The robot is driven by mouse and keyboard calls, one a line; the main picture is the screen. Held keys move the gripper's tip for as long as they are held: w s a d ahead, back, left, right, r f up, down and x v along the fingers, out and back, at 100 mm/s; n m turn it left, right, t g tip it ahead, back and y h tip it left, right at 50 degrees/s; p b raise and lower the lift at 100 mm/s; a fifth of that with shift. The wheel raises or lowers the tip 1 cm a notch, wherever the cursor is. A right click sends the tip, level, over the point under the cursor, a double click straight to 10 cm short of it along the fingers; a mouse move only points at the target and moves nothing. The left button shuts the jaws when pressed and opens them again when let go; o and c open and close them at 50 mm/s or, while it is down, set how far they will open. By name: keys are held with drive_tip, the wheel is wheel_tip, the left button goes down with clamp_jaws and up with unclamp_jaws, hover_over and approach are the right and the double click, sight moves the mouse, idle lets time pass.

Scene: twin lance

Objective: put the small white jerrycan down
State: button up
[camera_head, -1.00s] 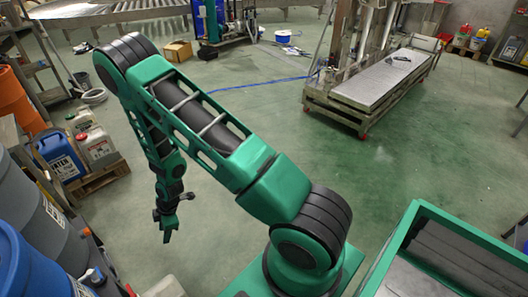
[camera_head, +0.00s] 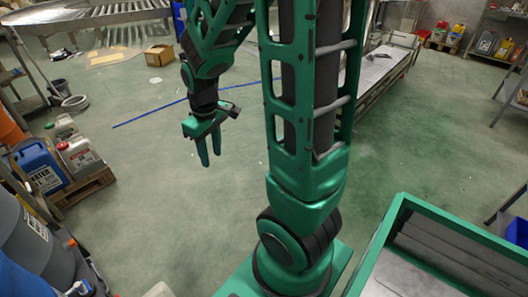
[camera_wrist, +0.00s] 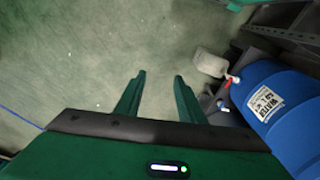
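My gripper (camera_head: 210,158) hangs over bare floor left of the middle in the head view, fingers pointing down. In the wrist view its two fingers (camera_wrist: 159,76) stand apart with only floor between them; it is open and empty. A small whitish container (camera_wrist: 210,63) lies or stands on the floor beyond the right fingertip, apart from it; it looks like the small white jerrycan, but I cannot tell its pose. A pale piece (camera_head: 160,290) at the bottom edge of the head view may be the same thing, mostly cut off.
A blue drum labelled WATER (camera_wrist: 285,115) lies right in the wrist view. A wooden pallet (camera_head: 88,186) at left holds a blue jerrycan (camera_head: 40,165) and larger whitish jerrycans (camera_head: 78,152). A green-rimmed bin (camera_head: 400,212) stands at lower right. The middle floor is open.

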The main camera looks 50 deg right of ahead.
drive_tip(key=s+d+r+m, duration=0.1)
drive_tip(key=s+r+m, duration=0.1)
drive_tip(key=s, duration=0.4)
drive_tip(key=s+r+m, duration=0.3)
drive_tip(key=s, duration=0.3)
drive_tip(key=s+d+r+m+g, duration=0.1)
drive_tip(key=s+r+m, duration=0.2)
drive_tip(key=s, duration=0.4)
drive_tip(key=shift+d+r, duration=0.3)
drive_tip(key=shift+r, duration=0.05)
drive_tip(key=shift+w+f, duration=0.25)
drive_tip(key=shift+w, duration=0.4)
